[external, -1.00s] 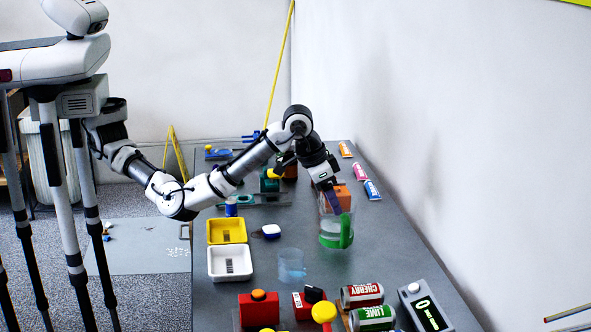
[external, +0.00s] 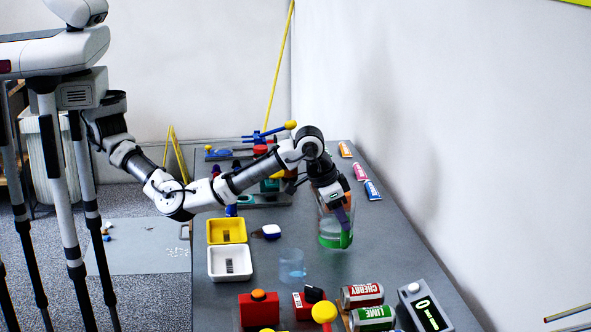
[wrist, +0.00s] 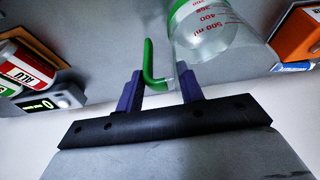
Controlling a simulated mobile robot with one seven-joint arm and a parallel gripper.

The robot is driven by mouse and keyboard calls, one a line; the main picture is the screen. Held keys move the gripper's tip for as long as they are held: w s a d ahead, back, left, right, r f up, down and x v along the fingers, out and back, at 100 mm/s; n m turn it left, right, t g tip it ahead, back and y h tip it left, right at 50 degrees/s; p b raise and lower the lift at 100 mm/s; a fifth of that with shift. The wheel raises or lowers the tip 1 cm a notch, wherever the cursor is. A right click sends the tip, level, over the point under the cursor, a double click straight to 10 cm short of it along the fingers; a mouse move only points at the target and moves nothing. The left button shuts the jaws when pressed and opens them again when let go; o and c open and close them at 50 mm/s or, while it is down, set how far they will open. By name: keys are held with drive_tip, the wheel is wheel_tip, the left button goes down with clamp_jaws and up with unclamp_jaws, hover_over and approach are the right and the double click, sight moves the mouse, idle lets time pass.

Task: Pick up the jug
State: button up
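The jug (external: 330,238) is clear, with green parts, and stands on the grey table. In the wrist view the clear jug (wrist: 212,32) shows red volume marks, and its green handle (wrist: 149,62) points toward my gripper. My gripper (external: 345,222) is lowered at the jug and covers part of it in the external view. In the wrist view my gripper (wrist: 160,86) has its two purple fingers apart, with the end of the green handle between them. I cannot tell whether either finger touches it.
A clear beaker (external: 291,265), a white tray (external: 230,277) and a yellow tray (external: 211,236) stand left of the jug. Cans (external: 372,318) and a display device (external: 425,310) are in front. Small tubes (external: 372,190) lie toward the wall. The table right of the jug is clear.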

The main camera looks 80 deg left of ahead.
clamp_jaws()
drive_tip(key=shift+r, duration=0.15)
